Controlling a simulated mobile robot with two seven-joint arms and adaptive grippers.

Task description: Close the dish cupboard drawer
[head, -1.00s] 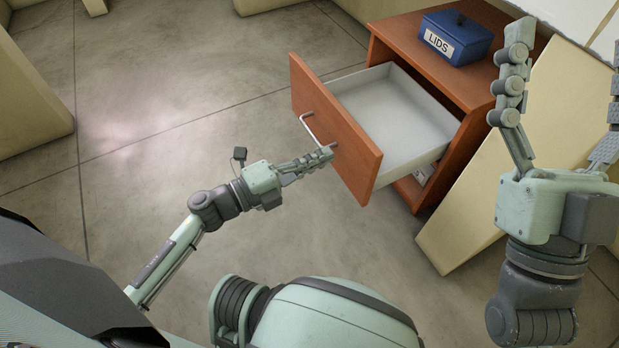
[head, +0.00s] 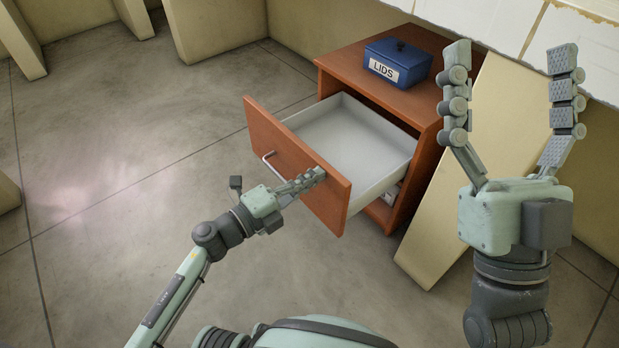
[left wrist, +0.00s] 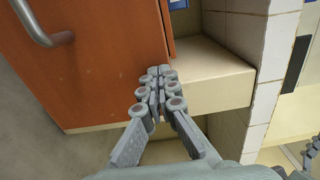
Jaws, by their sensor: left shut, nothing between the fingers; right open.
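The dish cupboard (head: 425,112) is a brown wooden cabinet at the upper middle of the head view. Its drawer (head: 300,165) is pulled well out, with a white interior that looks empty. A silver bar handle (head: 275,168) is on its front, also in the left wrist view (left wrist: 45,35). My left gripper (head: 318,175) is shut and empty, its fingertips at the drawer front to the right of the handle. In the left wrist view the fingertips (left wrist: 160,75) overlap the front panel near its edge; I cannot tell whether they touch. My right gripper (head: 510,60) is open and empty, raised right of the cupboard.
A blue box marked LIDS (head: 397,66) stands on the cupboard top. A cream panel (head: 445,215) leans beside the cupboard at the right. A white-tiled surface (head: 510,30) lies behind. The grey floor (head: 120,150) to the left is clear.

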